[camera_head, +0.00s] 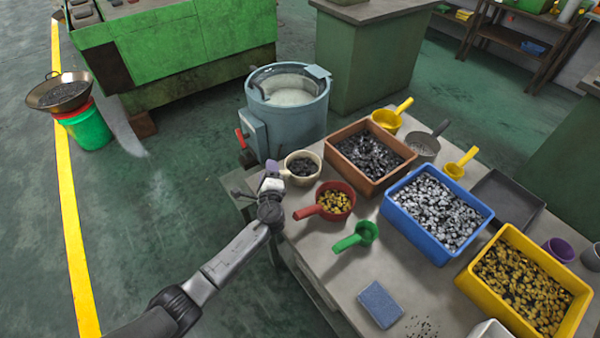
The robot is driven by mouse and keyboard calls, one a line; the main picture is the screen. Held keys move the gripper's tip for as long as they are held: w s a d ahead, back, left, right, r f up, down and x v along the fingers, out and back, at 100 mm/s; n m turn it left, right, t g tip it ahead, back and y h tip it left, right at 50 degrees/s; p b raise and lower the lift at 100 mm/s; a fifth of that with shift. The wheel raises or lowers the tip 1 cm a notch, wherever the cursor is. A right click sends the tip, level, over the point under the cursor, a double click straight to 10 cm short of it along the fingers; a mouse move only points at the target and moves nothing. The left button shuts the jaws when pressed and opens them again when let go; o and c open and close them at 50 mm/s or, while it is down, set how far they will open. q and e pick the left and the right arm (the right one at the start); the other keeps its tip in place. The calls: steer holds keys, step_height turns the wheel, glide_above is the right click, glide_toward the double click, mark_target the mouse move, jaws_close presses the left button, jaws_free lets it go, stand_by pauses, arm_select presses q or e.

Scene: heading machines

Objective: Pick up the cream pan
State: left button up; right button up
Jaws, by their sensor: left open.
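The cream pan (317,157) stands near the table's back left corner, holding dark small parts. It points its handle left, towards my gripper; most of the handle is hidden behind the gripper. My left gripper (271,172) is at the table's left edge, just left of the pan's bowl, at the handle. Its jaws are open; whether they are around the handle or only beside it I cannot tell. My right gripper is out of view.
A red pan (312,210) and green scoop (357,237) lie close in front. A brown crate (330,150) stands right of the cream pan, with blue (440,255) and yellow (470,287) crates beyond. A grey-blue drum machine (308,118) stands behind.

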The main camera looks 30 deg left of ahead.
arm_select(q)
jaws_close()
stand_by(0.6)
steer(key=shift+r, duration=0.15)
